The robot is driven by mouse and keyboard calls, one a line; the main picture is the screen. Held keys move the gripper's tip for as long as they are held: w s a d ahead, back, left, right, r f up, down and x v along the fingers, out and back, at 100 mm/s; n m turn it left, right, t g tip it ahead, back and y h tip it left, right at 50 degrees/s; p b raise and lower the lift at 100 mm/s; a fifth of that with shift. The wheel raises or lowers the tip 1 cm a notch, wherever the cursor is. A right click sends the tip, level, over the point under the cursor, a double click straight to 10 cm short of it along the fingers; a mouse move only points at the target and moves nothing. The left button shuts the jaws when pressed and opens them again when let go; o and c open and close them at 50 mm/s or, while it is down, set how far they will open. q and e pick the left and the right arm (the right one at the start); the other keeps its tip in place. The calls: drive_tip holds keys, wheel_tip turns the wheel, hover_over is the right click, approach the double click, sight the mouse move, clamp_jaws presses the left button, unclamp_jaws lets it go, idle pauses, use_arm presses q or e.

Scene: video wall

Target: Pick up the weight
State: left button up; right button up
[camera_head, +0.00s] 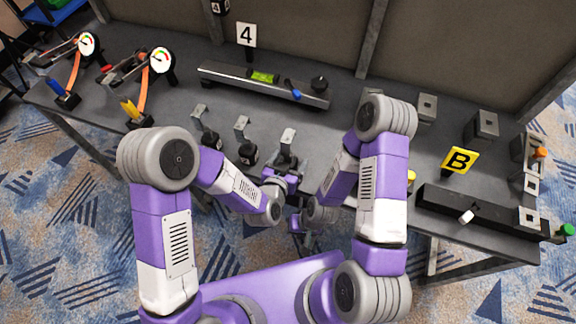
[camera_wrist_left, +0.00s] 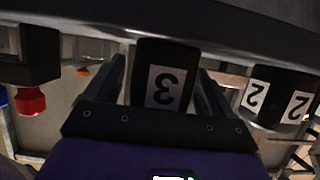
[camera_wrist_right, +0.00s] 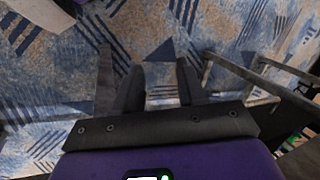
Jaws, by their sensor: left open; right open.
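In the left wrist view, a black weight with a white "3" label (camera_wrist_left: 165,85) stands between the spread fingers of my left gripper (camera_wrist_left: 160,90). Gaps show on both sides of it. In the head view, the left gripper (camera_head: 287,164) is at the table's front edge, and the weight's metal tab (camera_head: 288,136) rises just beyond it. Another black weight (camera_head: 248,155), labelled "2" in the left wrist view (camera_wrist_left: 274,97), stands beside it. A third weight (camera_head: 211,140) stands farther left. My right gripper (camera_wrist_right: 160,85) is open and empty above the carpet, before the table (camera_head: 301,241).
A dark table (camera_head: 330,128) carries a long bar with a green level (camera_head: 264,77), two gauges (camera_head: 161,60) at left, and several metal-topped blocks (camera_head: 486,125) at right. A black box (camera_head: 470,212) lies near the right front edge. Open carpet (camera_head: 80,230) lies before the table.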

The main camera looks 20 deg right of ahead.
use_arm(q)
drive_tip(key=shift+w+d+f, duration=0.1)
drive_tip(key=shift+w+d, duration=0.05)
drive_tip(key=shift+w, duration=0.15)
drive_tip(key=shift+c, duration=0.5)
clamp_jaws()
